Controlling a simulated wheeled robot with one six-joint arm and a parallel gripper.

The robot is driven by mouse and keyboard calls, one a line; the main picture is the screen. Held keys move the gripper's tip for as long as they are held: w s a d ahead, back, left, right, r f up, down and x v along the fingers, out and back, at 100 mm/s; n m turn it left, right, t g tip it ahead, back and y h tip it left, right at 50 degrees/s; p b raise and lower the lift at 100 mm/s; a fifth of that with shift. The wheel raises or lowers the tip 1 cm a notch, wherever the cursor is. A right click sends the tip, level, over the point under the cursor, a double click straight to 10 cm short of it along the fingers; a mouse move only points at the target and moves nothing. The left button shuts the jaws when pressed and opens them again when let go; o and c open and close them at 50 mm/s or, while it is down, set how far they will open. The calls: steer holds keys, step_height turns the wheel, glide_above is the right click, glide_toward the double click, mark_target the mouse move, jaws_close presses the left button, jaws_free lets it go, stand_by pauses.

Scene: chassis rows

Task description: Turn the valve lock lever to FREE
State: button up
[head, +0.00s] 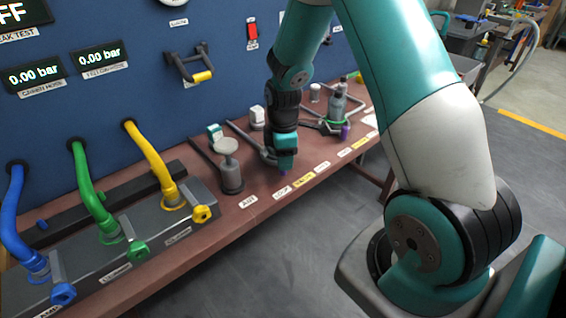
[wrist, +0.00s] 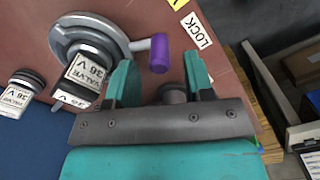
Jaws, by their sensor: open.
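The valve lock lever has a purple knob (wrist: 159,53) on a short grey arm, at the upper middle of the wrist view. It joins a round grey valve collar (wrist: 92,38), around a block marked VALVE 36 V. The knob points toward the white LOCK label (wrist: 198,30). My gripper (wrist: 158,72) is open, its teal fingers on either side of the knob's line. The knob sits near the fingertips; I cannot tell whether either touches it. In the head view my gripper (head: 286,166) points down over the bench and hides most of the valve. No FREE label is readable.
Another VALVE 36 V block (wrist: 18,92) stands at the left of the wrist view. On the bench (head: 262,203), a grey post with a round top (head: 229,160) stands left of my gripper. Fittings with another purple part (head: 345,132) stand to the right. The blue panel rises behind.

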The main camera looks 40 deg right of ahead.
steer(key=shift+f, duration=1.35)
jaws_close()
